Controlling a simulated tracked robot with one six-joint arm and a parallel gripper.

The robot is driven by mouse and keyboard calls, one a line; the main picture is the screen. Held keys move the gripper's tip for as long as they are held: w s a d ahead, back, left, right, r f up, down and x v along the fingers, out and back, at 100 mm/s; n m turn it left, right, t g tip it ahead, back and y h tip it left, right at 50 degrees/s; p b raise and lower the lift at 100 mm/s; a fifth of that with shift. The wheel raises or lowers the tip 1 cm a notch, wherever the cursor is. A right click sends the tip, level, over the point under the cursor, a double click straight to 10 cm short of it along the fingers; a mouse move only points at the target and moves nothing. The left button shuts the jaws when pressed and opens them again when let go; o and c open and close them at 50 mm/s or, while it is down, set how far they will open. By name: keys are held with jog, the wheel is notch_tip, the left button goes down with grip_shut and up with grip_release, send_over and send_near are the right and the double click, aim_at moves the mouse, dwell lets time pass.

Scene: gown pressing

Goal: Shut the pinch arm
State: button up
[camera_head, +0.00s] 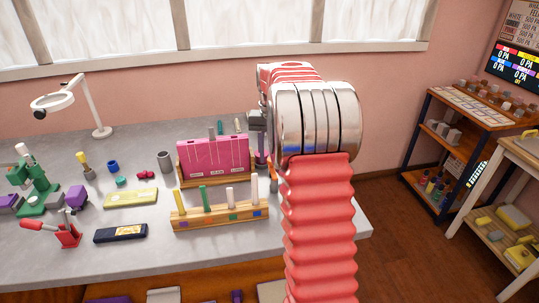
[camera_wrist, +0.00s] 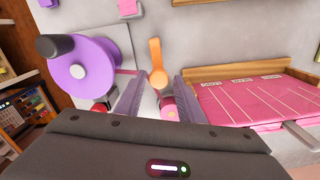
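An orange paddle-shaped lever (camera_wrist: 157,62), which may be the pinch arm, stands out from a pale surface in the wrist view, just beyond my fingertips. My gripper (camera_wrist: 158,88) has its two purple fingers apart. A small pink round part (camera_wrist: 169,108) shows between the fingers, near the right one; I cannot tell whether it touches. A purple wheel (camera_wrist: 78,72) with a dark knob is left of the lever. In the head view my arm hides most of that area, and only a dark part of my gripper (camera_head: 257,120) shows.
A pink panel (camera_wrist: 250,100) in a wooden frame is close to the right finger; it stands on the grey bench (camera_head: 130,262) in the head view. A wooden peg rack (camera_head: 220,220) is in front. A red-handled clamp (camera_head: 62,234) and a magnifier lamp (camera_head: 95,110) are left.

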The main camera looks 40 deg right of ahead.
jog(key=shift+o, duration=0.8)
jog(key=shift+s, duration=0.1)
jog(key=shift+r, duration=0.1)
notch_tip(320, 180, up, 14)
jog(key=shift+f, duration=0.25)
